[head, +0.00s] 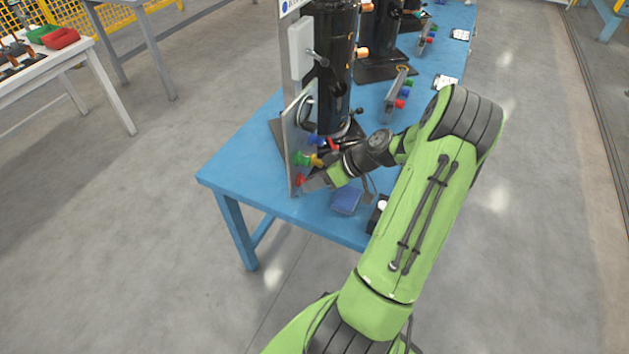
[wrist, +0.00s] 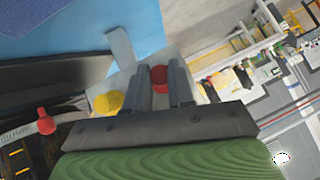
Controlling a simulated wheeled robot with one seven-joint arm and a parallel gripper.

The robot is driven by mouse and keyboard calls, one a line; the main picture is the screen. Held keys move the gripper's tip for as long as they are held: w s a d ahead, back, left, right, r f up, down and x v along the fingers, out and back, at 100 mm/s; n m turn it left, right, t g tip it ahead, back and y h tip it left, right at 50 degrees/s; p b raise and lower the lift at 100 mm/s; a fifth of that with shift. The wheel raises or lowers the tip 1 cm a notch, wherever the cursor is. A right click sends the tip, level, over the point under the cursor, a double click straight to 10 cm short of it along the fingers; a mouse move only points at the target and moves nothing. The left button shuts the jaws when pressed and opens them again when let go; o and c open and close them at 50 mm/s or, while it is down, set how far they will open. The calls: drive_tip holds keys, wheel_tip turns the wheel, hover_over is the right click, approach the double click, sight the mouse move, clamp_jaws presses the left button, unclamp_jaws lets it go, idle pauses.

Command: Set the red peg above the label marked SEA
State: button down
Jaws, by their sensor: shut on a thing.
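A red peg (head: 300,180) is at the lower end of an upright grey panel (head: 292,125) on the blue table. My gripper (head: 312,183) is beside it. In the wrist view my gripper (wrist: 164,85) is shut with the red peg (wrist: 159,74) between its two fingers. A yellow peg (wrist: 107,103) sits just left of the fingers; it also shows in the head view (head: 316,161), close to a green peg (head: 302,159). I cannot read any SEA label, and I cannot tell whether the held peg is still seated in the panel.
The blue table (head: 232,165) carries a tall black cylinder (head: 338,80) behind the panel. A blue pad (head: 346,201) lies near the table's front edge. A second red knob (wrist: 46,122) shows at left in the wrist view.

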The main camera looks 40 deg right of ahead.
drive_tip(key=s+d, duration=0.2)
drive_tip(key=s, duration=0.3)
drive_tip(key=shift+s, duration=0.35)
idle(0.5)
drive_tip(key=shift+w, duration=0.15)
